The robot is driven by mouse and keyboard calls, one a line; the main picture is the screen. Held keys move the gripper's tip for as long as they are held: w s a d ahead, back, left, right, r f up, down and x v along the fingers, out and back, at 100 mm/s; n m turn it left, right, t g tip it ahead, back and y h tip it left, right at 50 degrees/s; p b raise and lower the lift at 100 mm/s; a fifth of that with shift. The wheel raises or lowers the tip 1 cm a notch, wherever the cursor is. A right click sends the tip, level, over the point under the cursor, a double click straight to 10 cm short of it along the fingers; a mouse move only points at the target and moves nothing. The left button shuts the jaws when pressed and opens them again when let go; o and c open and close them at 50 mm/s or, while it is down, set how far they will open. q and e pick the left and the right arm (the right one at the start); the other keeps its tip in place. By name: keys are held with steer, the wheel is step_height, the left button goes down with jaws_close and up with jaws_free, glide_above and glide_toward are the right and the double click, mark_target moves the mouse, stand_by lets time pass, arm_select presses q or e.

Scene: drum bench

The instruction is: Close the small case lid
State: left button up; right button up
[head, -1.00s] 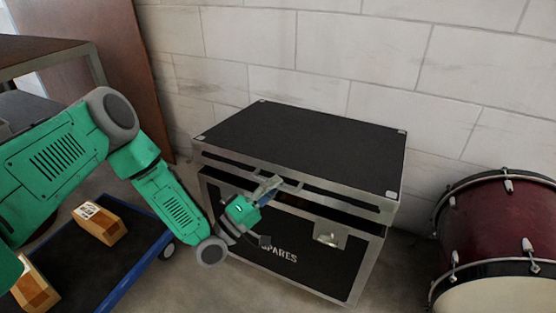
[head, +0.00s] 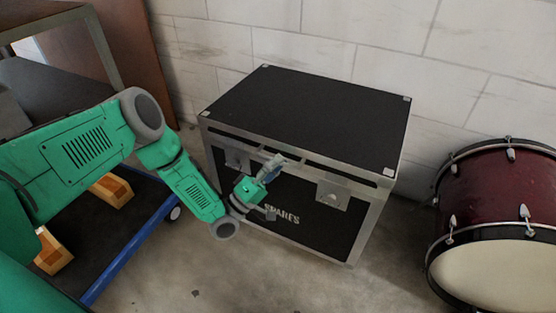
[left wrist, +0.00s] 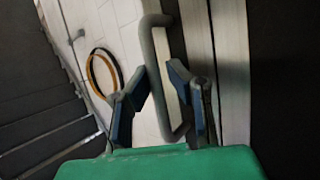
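The black case (head: 335,225) with silver edges and "SPARES" on its front stands on the floor by the wall. Its black lid (head: 310,115) lies flat on top, and I see no clear gap between lid and body. My left gripper (head: 274,165) is at the front of the case, by the lid's front edge. In the left wrist view, the fingers of my left gripper (left wrist: 160,80) are apart, with a grey bar handle (left wrist: 161,50) passing between them; whether they touch it is unclear. My right gripper is not in view.
A dark red drum (head: 495,195) stands right of the case. A blue-edged cart (head: 130,252) with wooden blocks (head: 113,190) is at left, under my left arm. Bare floor (head: 240,280) lies in front. Yellow and black rings (left wrist: 103,72) show in the left wrist view.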

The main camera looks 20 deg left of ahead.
arm_select(q)
steer(key=shift+o, duration=0.2)
steer(key=shift+s+f, duration=0.3)
steer(key=shift+f, duration=0.5)
steer(key=shift+r, duration=0.15)
steer(key=shift+w+r, duration=0.2)
steer(key=v, duration=1.2)
steer(key=shift+r, duration=0.1)
